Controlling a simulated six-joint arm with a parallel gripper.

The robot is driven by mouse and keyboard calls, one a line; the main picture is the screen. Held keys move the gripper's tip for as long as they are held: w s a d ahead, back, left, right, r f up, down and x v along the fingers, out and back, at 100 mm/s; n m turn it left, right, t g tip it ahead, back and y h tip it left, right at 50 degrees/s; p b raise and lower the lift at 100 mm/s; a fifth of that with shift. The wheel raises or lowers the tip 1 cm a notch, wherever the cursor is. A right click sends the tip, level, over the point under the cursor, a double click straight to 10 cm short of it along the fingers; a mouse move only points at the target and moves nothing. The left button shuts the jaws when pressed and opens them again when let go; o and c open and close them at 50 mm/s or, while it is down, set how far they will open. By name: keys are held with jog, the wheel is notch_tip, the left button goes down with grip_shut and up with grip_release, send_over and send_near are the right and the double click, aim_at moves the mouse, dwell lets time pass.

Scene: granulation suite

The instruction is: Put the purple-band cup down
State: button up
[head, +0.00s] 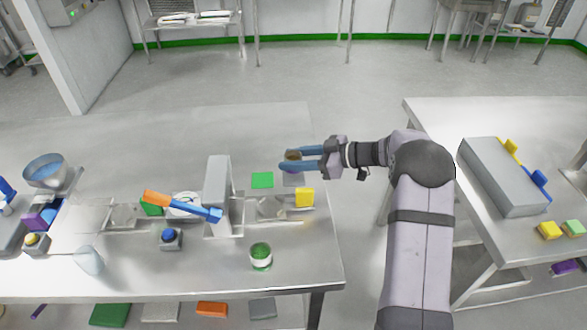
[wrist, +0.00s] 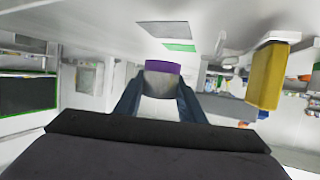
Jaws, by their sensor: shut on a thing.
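My gripper (head: 290,161) reaches in from the right over the table's far right part, its blue fingers shut around the purple-band cup. The cup (head: 293,155) has something brown at its open top, and a little purple shows below the fingers. In the wrist view the cup's purple band (wrist: 163,67) shows between the fingertips (wrist: 160,100). A grey square (head: 295,181) lies just below the cup in the head view, partly covered. A green square (head: 262,180) lies to its left. Any gap between cup and table is hard to judge.
A yellow block (head: 305,197) stands close in front of the grey square. A green-band cup (head: 261,257) stands nearer the front edge. A grey upright box (head: 217,190) and an orange-and-blue tool (head: 183,206) are to the left. A second table (head: 430,120) is at the right.

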jog(key=shift+f, duration=1.85)
jog(key=shift+f, duration=0.2)
jog(key=o, duration=1.2)
jog(key=shift+r, duration=0.1)
jog(key=shift+d+r, duration=0.1)
jog(key=shift+r, duration=0.05)
jog(key=b+v, duration=0.1)
jog(key=v, duration=1)
jog(key=shift+s+d, duration=0.2)
jog(key=shift+d, duration=0.15)
